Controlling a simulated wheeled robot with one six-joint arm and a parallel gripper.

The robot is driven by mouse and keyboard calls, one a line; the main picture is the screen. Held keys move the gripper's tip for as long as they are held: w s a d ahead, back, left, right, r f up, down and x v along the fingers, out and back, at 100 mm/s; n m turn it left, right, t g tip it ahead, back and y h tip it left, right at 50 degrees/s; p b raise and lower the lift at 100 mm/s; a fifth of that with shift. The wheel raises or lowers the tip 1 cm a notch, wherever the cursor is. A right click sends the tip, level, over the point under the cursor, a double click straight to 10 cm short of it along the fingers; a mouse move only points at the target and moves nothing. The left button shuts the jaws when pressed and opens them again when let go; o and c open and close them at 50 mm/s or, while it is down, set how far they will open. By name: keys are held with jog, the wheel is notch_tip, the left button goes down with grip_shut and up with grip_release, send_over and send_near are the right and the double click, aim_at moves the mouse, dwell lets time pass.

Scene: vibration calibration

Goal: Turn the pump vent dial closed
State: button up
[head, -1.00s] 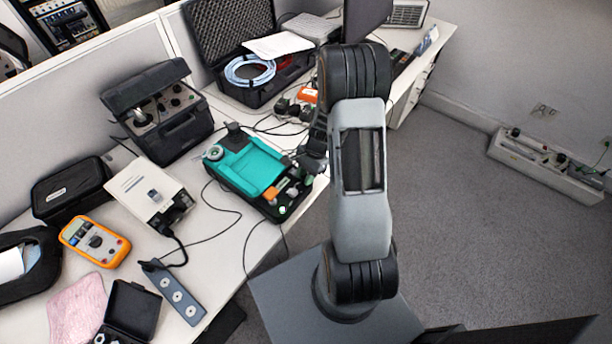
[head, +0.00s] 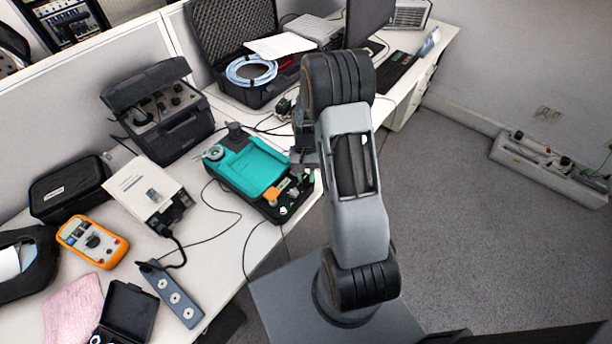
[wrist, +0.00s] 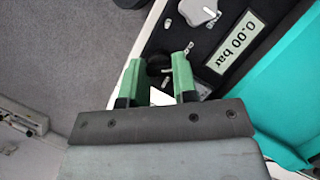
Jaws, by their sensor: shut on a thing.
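The pump is a teal and black unit (head: 247,165) on the desk, left of my arm in the head view. In the wrist view, its black panel carries a "0.00 bar" display (wrist: 238,42). The vent dial (wrist: 159,66) appears as a dark round knob between the two green fingers of my gripper (wrist: 158,72). The gripper is shut on it, a finger on each side. In the head view, my gripper (head: 304,160) is at the pump's right end, partly hidden by my arm. Any dial marking is too small or hidden to read.
A silver knob (wrist: 198,10) sits near the display. Left of the pump are a white box (head: 145,190), an orange multimeter (head: 92,242) and a black case (head: 160,110). An open case with blue hose (head: 250,70) stands behind.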

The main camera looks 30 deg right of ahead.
jog(key=shift+n, duration=0.6)
jog(key=o, duration=0.9)
jog(key=shift+h, duration=0.3)
jog(key=v, duration=1.3)
jog(key=shift+w+d+r+b, duration=0.1)
jog(key=shift+w+r+b, duration=0.1)
jog(key=shift+r+b, duration=0.2)
